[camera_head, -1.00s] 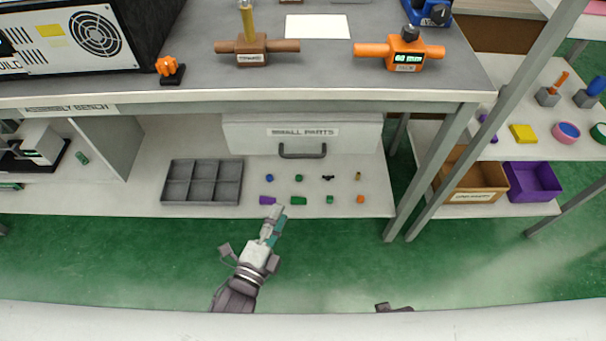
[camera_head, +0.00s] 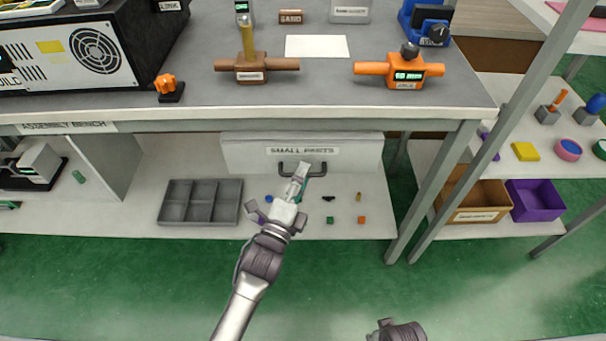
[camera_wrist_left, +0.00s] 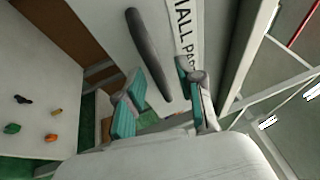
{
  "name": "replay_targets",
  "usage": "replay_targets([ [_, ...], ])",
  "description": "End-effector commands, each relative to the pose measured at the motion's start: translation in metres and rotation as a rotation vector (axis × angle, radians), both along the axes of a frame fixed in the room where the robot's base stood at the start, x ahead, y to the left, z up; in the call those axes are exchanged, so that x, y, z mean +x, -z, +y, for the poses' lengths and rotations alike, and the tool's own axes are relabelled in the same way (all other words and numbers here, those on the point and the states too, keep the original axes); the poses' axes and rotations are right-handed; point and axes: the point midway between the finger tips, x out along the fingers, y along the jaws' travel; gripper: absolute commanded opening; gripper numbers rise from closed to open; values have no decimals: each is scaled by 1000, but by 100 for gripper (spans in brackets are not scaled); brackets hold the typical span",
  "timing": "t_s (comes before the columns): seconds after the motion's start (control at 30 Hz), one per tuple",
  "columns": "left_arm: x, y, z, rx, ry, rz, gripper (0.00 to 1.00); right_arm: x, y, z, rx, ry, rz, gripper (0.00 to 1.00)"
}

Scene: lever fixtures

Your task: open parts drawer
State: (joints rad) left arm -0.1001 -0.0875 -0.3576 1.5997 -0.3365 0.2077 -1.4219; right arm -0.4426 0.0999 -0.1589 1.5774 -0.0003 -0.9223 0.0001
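The parts drawer (camera_head: 240,153) is a pale front labelled SMALL PARTS under the assembly bench, and it looks closed. Its dark curved handle (camera_head: 286,168) is partly hidden by my left gripper (camera_head: 299,182) in the head view. In the left wrist view the drawer front (camera_wrist_left: 125,60) and handle (camera_wrist_left: 148,52) lie just ahead. There my left gripper (camera_wrist_left: 160,100) is open, its teal-padded fingers apart, with the handle's near end between them. I cannot tell whether they touch. A dark part of my right arm shows at the bottom of the head view; its fingers are not visible.
A grey divided tray (camera_head: 201,202) and several small coloured parts lie on the shelf (camera_head: 140,210) below the drawer. The bench's grey leg (camera_head: 435,190) stands to the right. Brown (camera_head: 482,203) and purple bins (camera_head: 537,201) are beyond it.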

Motion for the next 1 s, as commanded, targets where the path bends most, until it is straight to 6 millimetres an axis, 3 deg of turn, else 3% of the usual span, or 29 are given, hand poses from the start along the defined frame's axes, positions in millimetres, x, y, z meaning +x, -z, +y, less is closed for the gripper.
replay_targets([
  [0.37, 7, -1, -3, -1, 0, 1, 37, 2, -4, 0, 2, 1, -8, 40],
  [0.6, 6, -1, -3, -1, 0, 1, 0, -1, -3, 0, 0, 1, -1, 40],
  [1.0, 6, -1, -3, -1, 0, 1, 0, -2, -2, 0, 0, 1, 2, 40],
])
